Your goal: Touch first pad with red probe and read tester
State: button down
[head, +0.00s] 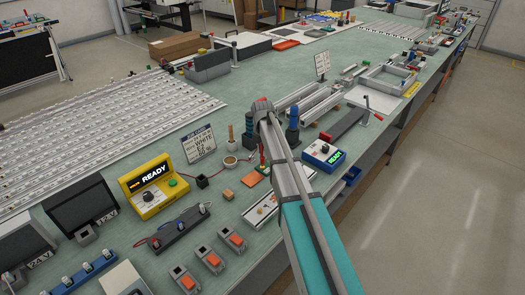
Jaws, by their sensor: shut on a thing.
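A yellow tester (150,187) with a dark display stands on the left part of the bench; its display reads READY. A slim red tool, which looks like the red probe (262,156), stands upright just left of my arm. My arm reaches in from the lower right and bends down near it. My gripper is largely hidden by the arm and appears shut on the red probe. A pale strip (262,209) with small marks lies on the bench below it; I cannot make out single pads. Whether the probe tip touches anything cannot be seen.
A job card (199,144), a small pot (230,162), an orange tile (251,179) and grey switch blocks (208,258) crowd the bench. LED strips (100,135) cover its left side.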

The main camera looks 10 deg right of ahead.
jog(key=shift+a+f+b, duration=0.1)
jog(key=shift+f+b, duration=0.35)
jog(key=shift+b, duration=0.05)
dwell(2.2)
jog(key=shift+r, duration=0.1)
jog(key=shift+r+p, duration=2.9)
jog(key=shift+p, duration=0.15)
